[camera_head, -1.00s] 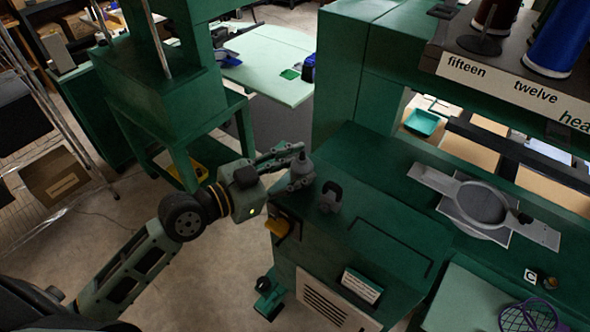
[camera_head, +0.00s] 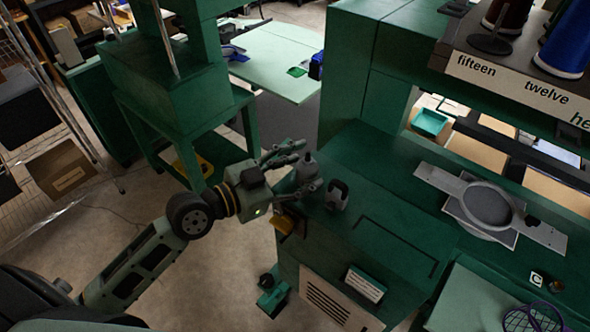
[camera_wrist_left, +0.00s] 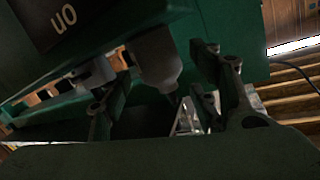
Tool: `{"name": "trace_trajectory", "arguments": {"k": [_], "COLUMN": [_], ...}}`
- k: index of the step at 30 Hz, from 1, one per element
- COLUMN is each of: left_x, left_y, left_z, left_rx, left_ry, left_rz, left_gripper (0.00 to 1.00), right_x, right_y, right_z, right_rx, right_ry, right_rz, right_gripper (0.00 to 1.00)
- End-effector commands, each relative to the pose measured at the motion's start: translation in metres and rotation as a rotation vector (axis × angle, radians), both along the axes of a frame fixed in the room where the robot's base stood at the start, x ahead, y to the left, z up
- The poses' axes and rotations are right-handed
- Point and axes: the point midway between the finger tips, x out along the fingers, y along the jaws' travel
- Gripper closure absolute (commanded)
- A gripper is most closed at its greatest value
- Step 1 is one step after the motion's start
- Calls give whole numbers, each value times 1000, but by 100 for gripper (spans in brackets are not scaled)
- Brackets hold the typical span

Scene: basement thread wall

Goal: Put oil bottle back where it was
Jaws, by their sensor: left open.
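The oil bottle (camera_head: 307,169), small and grey with a narrow tip, stands upright on the green machine's top (camera_head: 345,150), near its left edge. My left gripper (camera_head: 304,166) reaches in from the left and is open. One finger is on the far side of the bottle, the other on the near side, low by the machine's edge. In the left wrist view the bottle (camera_wrist_left: 157,60) appears inverted between the spread fingers, with gaps on both sides. My right gripper is not in view.
A dark clamp-like part (camera_head: 337,195) stands close to the right of the bottle. A yellow-brown part (camera_head: 287,223) sticks out below the machine's left edge. A grey round hoop fixture (camera_head: 487,205) lies farther right. The machine top behind the bottle is clear.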

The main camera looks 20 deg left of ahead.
Motion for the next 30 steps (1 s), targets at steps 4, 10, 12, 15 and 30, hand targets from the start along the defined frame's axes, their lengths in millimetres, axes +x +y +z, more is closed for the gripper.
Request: {"name": "trace_trajectory", "arguments": {"k": [4, 10, 12, 15, 30], "left_x": [-6, -33, -43, -55, -90], "left_y": [5, 25, 31, 40, 68], "left_z": [0, 2, 4, 7, 15], "left_rx": [3, 7, 6, 6, 2], "left_ry": [0, 2, 2, 3, 2], "left_rz": [0, 0, -1, -1, 3], "left_gripper": [44, 44, 44, 44, 44], "right_x": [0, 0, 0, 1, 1], "right_y": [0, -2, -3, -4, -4], "right_z": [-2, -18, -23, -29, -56], "right_rx": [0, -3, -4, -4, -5], "right_ry": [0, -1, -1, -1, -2], "right_rz": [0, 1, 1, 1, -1], "right_gripper": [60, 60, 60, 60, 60]}}
